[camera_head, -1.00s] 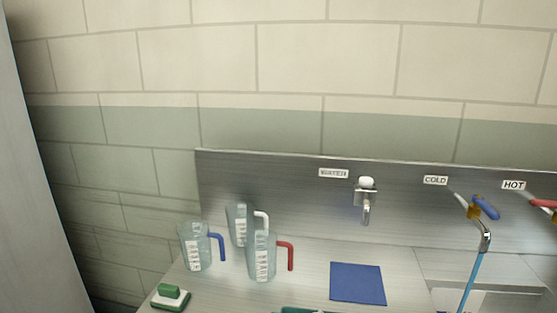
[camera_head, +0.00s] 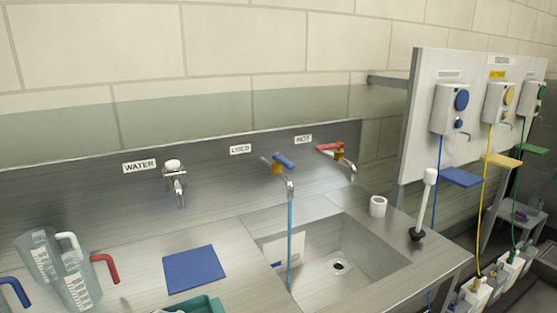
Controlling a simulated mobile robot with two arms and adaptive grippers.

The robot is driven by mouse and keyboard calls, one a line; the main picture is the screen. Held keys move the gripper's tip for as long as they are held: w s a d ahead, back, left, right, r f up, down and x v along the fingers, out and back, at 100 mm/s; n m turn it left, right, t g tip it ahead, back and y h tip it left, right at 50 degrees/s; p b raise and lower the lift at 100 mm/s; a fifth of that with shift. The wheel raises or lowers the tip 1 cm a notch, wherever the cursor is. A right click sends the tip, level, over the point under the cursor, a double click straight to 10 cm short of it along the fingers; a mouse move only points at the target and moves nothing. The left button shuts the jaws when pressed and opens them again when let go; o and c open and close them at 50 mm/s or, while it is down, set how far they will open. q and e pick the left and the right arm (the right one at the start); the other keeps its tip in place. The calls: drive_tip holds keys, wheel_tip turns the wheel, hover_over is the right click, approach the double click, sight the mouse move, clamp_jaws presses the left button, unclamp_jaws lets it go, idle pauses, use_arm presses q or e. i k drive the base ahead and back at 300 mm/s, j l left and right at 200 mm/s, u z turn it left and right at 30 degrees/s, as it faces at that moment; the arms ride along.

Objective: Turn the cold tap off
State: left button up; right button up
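The cold tap (camera_head: 283,172) is on the steel backsplash, under a label that reads COLD. It has a blue lever handle (camera_head: 285,161) and a brass body. A blue stream of water (camera_head: 290,235) runs from its spout down into the sink (camera_head: 375,262). The hot tap (camera_head: 340,157), with a red lever, is to its right, and no stream shows below it. Neither of my grippers is in view.
A water tap (camera_head: 174,180) is at the left. Clear jugs (camera_head: 72,280), a blue mat (camera_head: 195,269) and a teal tray (camera_head: 205,305) are on the counter. A white cup (camera_head: 378,206) and a plunger (camera_head: 424,205) stand right of the sink. Dispensers (camera_head: 452,106) hang on a panel at right.

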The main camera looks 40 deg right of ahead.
sight(283, 161)
drive_tip(key=l+z, duration=0.45)
drive_tip(key=z, duration=0.3)
drive_tip(key=l+z, duration=0.2)
drive_tip(key=z, duration=0.15)
drive_tip(key=i, duration=0.05)
